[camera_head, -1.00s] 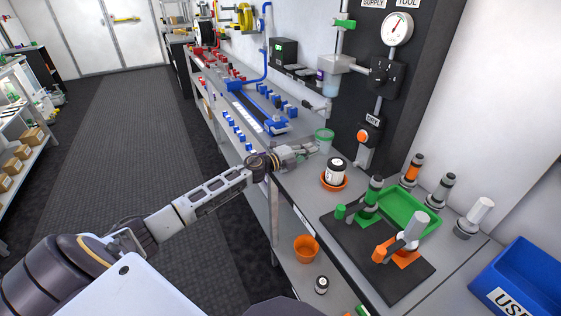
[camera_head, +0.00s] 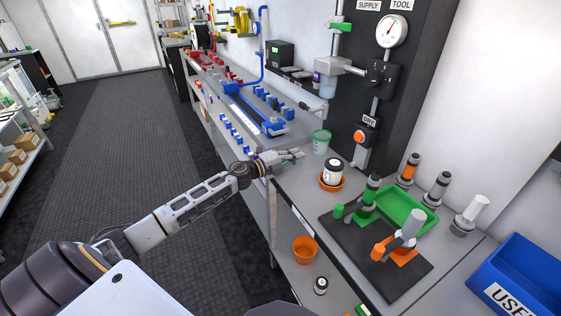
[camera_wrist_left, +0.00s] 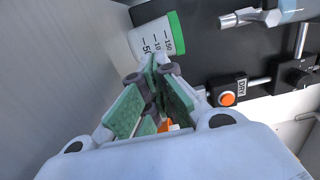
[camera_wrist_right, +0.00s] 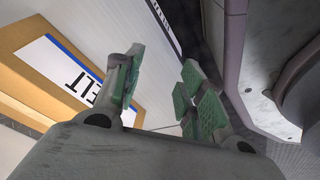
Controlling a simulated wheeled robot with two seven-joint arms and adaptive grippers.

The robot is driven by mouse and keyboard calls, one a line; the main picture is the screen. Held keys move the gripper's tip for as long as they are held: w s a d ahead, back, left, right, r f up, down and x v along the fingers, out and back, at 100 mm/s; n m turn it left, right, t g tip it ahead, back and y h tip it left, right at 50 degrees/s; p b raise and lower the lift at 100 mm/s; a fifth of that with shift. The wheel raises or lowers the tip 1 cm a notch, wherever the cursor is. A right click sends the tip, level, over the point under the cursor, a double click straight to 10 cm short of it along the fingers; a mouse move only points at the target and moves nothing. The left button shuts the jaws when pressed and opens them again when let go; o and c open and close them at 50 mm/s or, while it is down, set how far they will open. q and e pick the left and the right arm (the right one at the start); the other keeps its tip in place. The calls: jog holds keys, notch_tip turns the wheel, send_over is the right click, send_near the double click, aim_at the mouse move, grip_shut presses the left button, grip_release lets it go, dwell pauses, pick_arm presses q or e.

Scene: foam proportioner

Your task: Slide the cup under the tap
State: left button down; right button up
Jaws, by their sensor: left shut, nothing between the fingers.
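The cup (camera_head: 321,142) is translucent with a green rim and stands upright on the bench. In the left wrist view the cup (camera_wrist_left: 155,38) shows volume marks and lies just beyond my fingertips. My left gripper (camera_head: 299,154) is shut and empty, left of the cup with a small gap in the head view. It also shows in the left wrist view (camera_wrist_left: 160,68). A metal spout, seemingly the tap (camera_wrist_left: 243,18), is right of the cup there. My right gripper (camera_wrist_right: 163,65) is open and empty, away from the bench and outside the head view.
A white jar (camera_head: 333,167) in an orange dish stands near the cup. A black panel with a gauge (camera_head: 392,31) and a pipe with an orange button (camera_head: 360,137) rises behind.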

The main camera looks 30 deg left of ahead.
pick_arm(q)
jog(key=shift+v, duration=0.95)
pick_arm(e)
jog(key=shift+s+a, duration=0.2)
pick_arm(q)
jog(key=shift+v, duration=0.8)
jog(key=shift+s+a, duration=0.25)
jog(key=shift+s, duration=0.15)
jog(key=shift+s+a, duration=0.35)
jog(key=shift+s, duration=0.3)
pick_arm(e)
jog(key=shift+w+a, duration=0.1)
jog(key=shift+a, duration=0.3)
pick_arm(q)
jog(key=shift+s+a, duration=0.15)
jog(key=shift+s, duration=0.15)
pick_arm(e)
jog(key=shift+s+d+f, duration=0.1)
jog(key=shift+s+d, duration=0.15)
jog(key=shift+d, duration=0.35)
jog(key=shift+a, duration=0.15)
jog(key=shift+w+a, duration=0.25)
jog(key=shift+a, duration=0.2)
jog(key=shift+s+d, duration=0.1)
jog(key=shift+s, duration=0.05)
